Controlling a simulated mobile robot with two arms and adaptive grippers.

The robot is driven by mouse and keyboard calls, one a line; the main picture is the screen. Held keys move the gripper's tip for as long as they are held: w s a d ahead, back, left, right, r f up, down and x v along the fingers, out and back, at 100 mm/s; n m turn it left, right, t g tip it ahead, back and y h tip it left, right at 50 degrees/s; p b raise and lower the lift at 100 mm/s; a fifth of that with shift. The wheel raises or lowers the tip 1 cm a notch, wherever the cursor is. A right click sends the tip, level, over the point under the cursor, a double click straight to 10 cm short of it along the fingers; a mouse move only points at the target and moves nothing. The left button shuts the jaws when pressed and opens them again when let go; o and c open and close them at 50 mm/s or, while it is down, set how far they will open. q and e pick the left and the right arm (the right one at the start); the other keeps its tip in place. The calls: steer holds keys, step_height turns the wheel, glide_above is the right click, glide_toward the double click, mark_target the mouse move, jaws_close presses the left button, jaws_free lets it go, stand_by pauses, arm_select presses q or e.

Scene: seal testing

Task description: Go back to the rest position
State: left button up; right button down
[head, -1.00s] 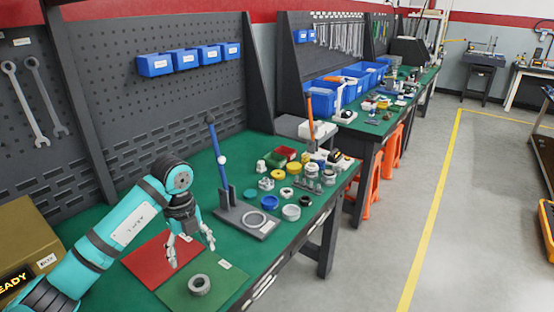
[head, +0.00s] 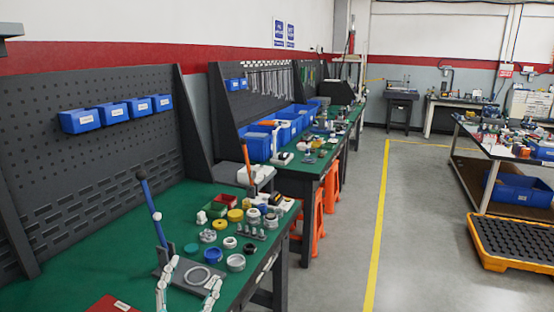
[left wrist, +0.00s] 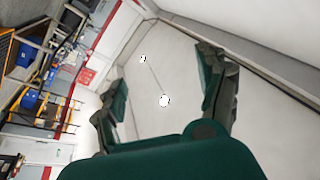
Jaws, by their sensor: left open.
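My left gripper (head: 194,270) shows at the bottom of the head view, with its two pale fingers pointing up and apart. It is open, and nothing shows between the fingers. In the left wrist view the dark fingers of my left gripper (left wrist: 158,98) stand apart against a pale, bare background with two bright spots. My right gripper is in neither view. Most of my left arm is outside the head view.
The green workbench (head: 120,262) carries a test stand (head: 165,268) with a blue lever and several rings and caps. A red mat (head: 112,304) is cut off at the bottom edge. Clear grey floor lies to the right, before a black-and-orange pallet (head: 515,240).

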arm_select(q)
steer(key=s+a+f+n+g+y, duration=0.4)
steer(key=f, duration=0.4)
steer(key=s+a+f+n+g+y, duration=0.3)
steer(key=f+n+g, duration=0.1)
steer(key=f, duration=0.3)
steer(key=s+d+f+g+h, duration=0.1)
steer(key=s+f+g, duration=0.45)
steer(key=s, duration=0.45)
steer(key=s+d+f+g+h, duration=0.15)
steer(key=s+f+g, duration=0.25)
steer(key=s+f, duration=0.45)
step_height(320, 180, down, 24)
steer(key=s+m+g, duration=0.1)
steer(key=s, duration=0.2)
steer(key=s+a+f+g, duration=0.1)
steer(key=s+a+f, duration=0.1)
steer(key=s+f, duration=1.4)
steer(key=shift+s+a+y, duration=0.15)
steer(key=shift+a+y, duration=0.2)
steer(key=shift+a, duration=0.05)
